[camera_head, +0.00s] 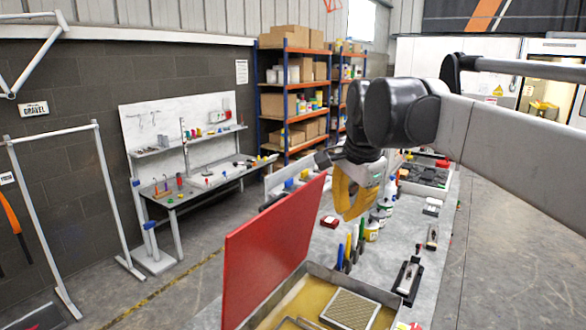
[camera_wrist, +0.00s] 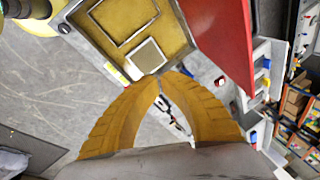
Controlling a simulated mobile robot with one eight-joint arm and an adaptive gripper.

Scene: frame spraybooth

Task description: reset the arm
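My gripper (camera_head: 352,212) has yellow fingers and hangs from my arm above the workbench (camera_head: 395,250), pointing down. It is to the right of the raised red lid (camera_head: 270,245) of a metal box. In the wrist view my gripper's (camera_wrist: 161,77) two fingertips come together, and nothing shows held between them. The open box (camera_wrist: 105,55) is beyond the fingertips in that view, with the red lid (camera_wrist: 222,38) to its right. My arm reaches in from the right in the head view.
The open box (camera_head: 375,300) holds a grey mesh panel (camera_head: 350,309). A second bench (camera_head: 222,175) is along the left wall, and shelves with cartons (camera_head: 290,95) stand behind. The floor between is clear.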

